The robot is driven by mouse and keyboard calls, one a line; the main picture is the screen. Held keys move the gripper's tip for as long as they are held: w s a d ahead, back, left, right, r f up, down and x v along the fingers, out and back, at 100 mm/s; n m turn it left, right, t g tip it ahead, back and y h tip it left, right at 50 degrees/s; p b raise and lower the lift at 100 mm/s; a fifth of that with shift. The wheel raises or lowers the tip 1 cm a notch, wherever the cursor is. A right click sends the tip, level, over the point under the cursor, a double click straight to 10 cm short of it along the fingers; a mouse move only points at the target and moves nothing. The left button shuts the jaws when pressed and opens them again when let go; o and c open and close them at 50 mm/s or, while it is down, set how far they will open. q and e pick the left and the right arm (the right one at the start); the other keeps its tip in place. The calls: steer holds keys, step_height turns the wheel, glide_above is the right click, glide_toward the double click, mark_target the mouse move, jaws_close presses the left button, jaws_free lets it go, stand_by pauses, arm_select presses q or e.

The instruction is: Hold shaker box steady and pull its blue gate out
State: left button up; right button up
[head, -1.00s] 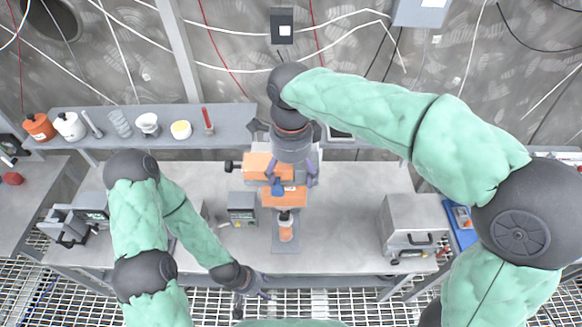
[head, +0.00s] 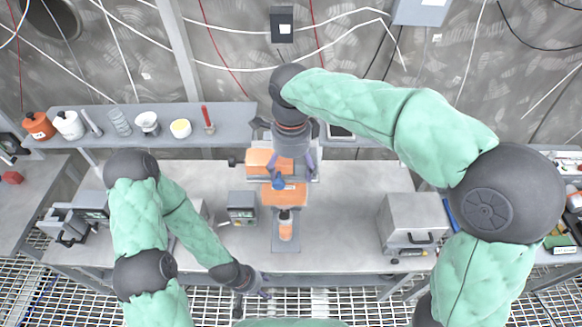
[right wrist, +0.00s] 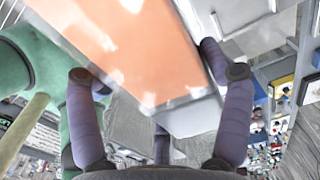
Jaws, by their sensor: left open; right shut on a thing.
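The orange shaker box (head: 285,195) stands on the workbench in the middle of the head view, with a second orange part (head: 263,159) just behind it. The blue gate (head: 278,183) shows as a small blue piece at the box's upper edge. My right gripper (head: 291,168) reaches down from behind and is shut on the box. In the right wrist view the orange and grey body (right wrist: 130,45) lies between its purple fingers. My left gripper (head: 255,294) is open and empty at the bench's front edge, below and left of the box, apart from it.
A small bottle with orange contents (head: 285,229) stands on a grey plate in front of the box. A small grey device (head: 242,207) is to the left, and a grey lidded case (head: 413,222) to the right. A shelf (head: 229,134) with containers runs behind. Bare bench lies between them.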

steer(key=shift+w+f, duration=1.5)
steer(key=shift+w, duration=0.35)
steer(key=shift+w+f, duration=1.55)
steer(key=shift+w, duration=0.3)
steer(key=shift+w+f, duration=1.5)
steer(key=shift+w, duration=0.35)
steer(key=shift+f+b, duration=0.3)
steer(key=shift+f, duration=0.35)
steer(key=o, duration=1.3)
steer(key=shift+o, duration=0.2)
steer(key=shift+r, duration=0.15)
